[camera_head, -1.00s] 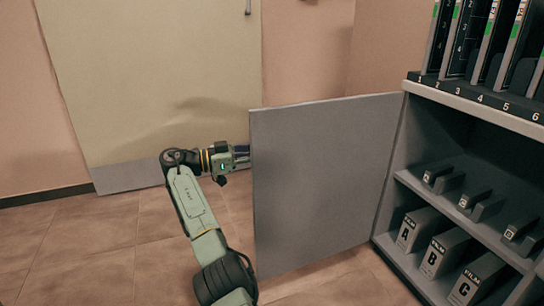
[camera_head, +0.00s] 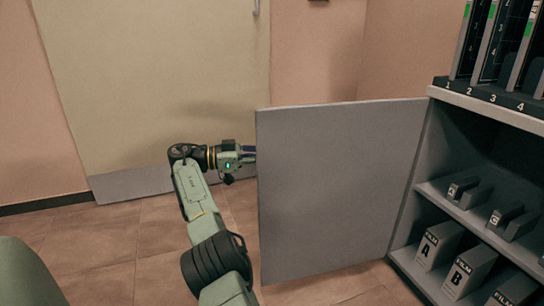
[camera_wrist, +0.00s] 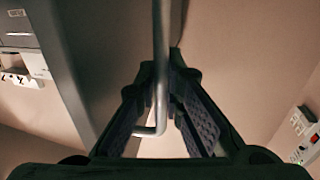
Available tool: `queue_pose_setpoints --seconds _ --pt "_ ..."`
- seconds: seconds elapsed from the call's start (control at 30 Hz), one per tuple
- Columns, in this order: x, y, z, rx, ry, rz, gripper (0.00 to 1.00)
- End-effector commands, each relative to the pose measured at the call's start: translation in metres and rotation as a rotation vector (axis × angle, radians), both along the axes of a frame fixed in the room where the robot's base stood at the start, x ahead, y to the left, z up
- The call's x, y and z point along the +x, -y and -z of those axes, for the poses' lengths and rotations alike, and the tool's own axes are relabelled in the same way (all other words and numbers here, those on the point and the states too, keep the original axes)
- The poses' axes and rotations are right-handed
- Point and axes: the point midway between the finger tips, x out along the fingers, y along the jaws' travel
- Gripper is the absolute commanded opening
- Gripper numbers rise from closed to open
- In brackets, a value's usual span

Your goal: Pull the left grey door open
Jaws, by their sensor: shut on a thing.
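The left grey door (camera_head: 335,190) stands wide open, swung out from the left side of the grey cabinet. Its flat side faces the head camera, and its handle is hidden there. My gripper (camera_head: 249,154) is at the door's free edge, with its fingertips partly hidden behind it. In the wrist view, the metal bar handle (camera_wrist: 161,60) runs between the two fingers of my gripper (camera_wrist: 172,95), with its bent end low between them. The gripper is shut on this handle. The dark grey door panel (camera_wrist: 105,50) shows behind the handle.
The open cabinet shelves hold small grey blocks (camera_head: 463,190) and lettered film boxes (camera_head: 437,245). Numbered upright folders (camera_head: 490,40) stand on top. A beige room door (camera_head: 150,80) is in the wall behind. Tiled floor (camera_head: 110,240) is clear at left.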

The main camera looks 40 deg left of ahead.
Motion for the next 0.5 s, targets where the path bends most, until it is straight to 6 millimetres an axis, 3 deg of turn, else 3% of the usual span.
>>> queue_pose_setpoints --seconds 0.33,0.37,0.5 --pt "0.0010 0.0011 0.0005 -0.001 -0.002 0.003 0.00" --pt "0.0010 0.0011 0.0005 -0.001 -0.002 0.003 0.10" --pt "0.0007 0.0008 0.0004 -0.001 -0.002 0.002 0.18"
